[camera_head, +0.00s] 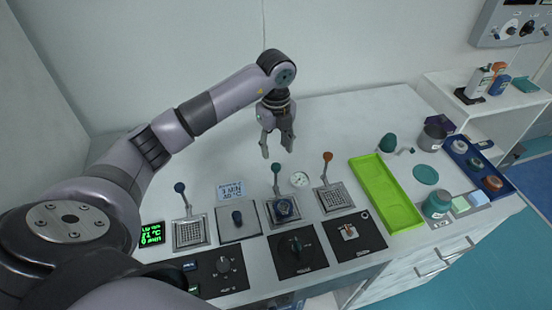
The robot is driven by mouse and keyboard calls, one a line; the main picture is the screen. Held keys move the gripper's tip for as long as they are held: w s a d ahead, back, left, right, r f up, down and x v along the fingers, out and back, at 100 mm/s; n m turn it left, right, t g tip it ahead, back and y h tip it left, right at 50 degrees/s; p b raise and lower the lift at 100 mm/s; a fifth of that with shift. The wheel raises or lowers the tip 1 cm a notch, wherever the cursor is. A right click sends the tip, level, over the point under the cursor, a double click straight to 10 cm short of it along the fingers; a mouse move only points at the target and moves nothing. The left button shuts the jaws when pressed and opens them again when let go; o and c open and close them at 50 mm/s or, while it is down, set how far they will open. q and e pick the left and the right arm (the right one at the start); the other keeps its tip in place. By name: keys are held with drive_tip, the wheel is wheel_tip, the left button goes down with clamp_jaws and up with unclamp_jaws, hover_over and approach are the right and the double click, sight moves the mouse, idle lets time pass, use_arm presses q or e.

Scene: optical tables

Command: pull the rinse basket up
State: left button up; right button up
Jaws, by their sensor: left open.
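Three small square units with upright rods and ball knobs stand in a row on the white table. One has a blue knob (180,187) and a metal grid (190,233). The middle one has a teal knob (276,167) and a dark item on its plate. The third has an orange knob (327,156) and a metal grid (334,199). I cannot tell which is the rinse basket. My left gripper (277,150) is open, pointing down, apart from the knobs and close to the teal one in the picture. My right gripper is not in view.
Black control panels (296,252) line the table's front edge. A green tray (386,194) lies to the right, with bottles and a blue tray (479,168) beyond it. The table's back is clear.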

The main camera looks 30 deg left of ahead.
use_arm(q)
drive_tip(key=shift+r, duration=1.75)
drive_tip(key=shift+f, duration=0.1)
